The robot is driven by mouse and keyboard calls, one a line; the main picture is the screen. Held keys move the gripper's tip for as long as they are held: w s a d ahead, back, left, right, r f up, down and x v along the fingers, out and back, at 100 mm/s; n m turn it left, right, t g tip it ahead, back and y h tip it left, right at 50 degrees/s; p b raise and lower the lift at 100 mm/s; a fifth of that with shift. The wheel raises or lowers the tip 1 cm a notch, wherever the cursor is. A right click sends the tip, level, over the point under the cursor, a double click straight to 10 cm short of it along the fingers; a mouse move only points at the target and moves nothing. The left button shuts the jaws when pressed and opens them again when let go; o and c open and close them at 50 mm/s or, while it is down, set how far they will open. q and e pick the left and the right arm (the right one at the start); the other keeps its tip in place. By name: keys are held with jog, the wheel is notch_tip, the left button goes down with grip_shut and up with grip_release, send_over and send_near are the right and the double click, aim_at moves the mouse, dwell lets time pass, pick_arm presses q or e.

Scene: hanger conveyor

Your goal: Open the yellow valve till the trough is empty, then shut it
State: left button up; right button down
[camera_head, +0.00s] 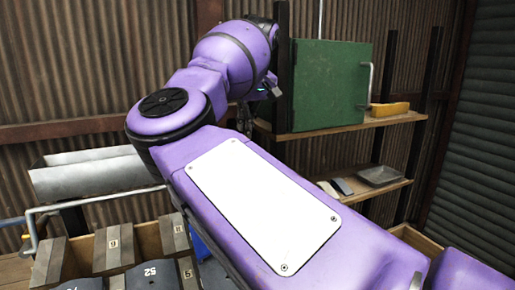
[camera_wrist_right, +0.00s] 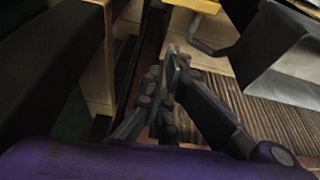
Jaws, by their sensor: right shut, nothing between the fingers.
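My right gripper (camera_wrist_right: 176,60) is shut and empty in the right wrist view, its fingertips together. In the head view my purple right arm reaches up and hides most of that gripper. A yellow piece (camera_wrist_right: 196,5) is cut off by the top edge of the wrist view, beyond the fingertips and apart from them; I cannot tell if it is the valve. A grey metal trough (camera_head: 95,175) lies at the left in the head view; its contents cannot be seen. My left gripper is out of view.
A green cabinet (camera_head: 330,85) stands on a wooden shelf (camera_head: 345,130), with a yellow-brown block (camera_head: 390,109) beside it. A grey tray (camera_head: 381,176) lies on the lower shelf. A bent pipe (camera_head: 95,198) runs below the trough, above numbered weights (camera_head: 113,246).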

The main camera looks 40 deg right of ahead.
pick_arm(q)
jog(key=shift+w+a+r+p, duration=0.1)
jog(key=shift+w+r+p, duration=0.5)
jog(key=shift+p, duration=0.05)
pick_arm(e)
notch_tip(320, 180, down, 9)
jog(key=shift+s+a, duration=0.15)
jog(key=shift+s, duration=0.05)
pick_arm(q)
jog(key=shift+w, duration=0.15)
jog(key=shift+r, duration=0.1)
pick_arm(e)
jog(key=shift+s+f+m, duration=0.15)
jog(key=shift+s+m, duration=0.15)
jog(key=shift+s, duration=0.2)
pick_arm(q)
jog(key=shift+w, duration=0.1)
pick_arm(e)
jog(key=shift+w+a, duration=0.1)
jog(key=shift+w, duration=0.05)
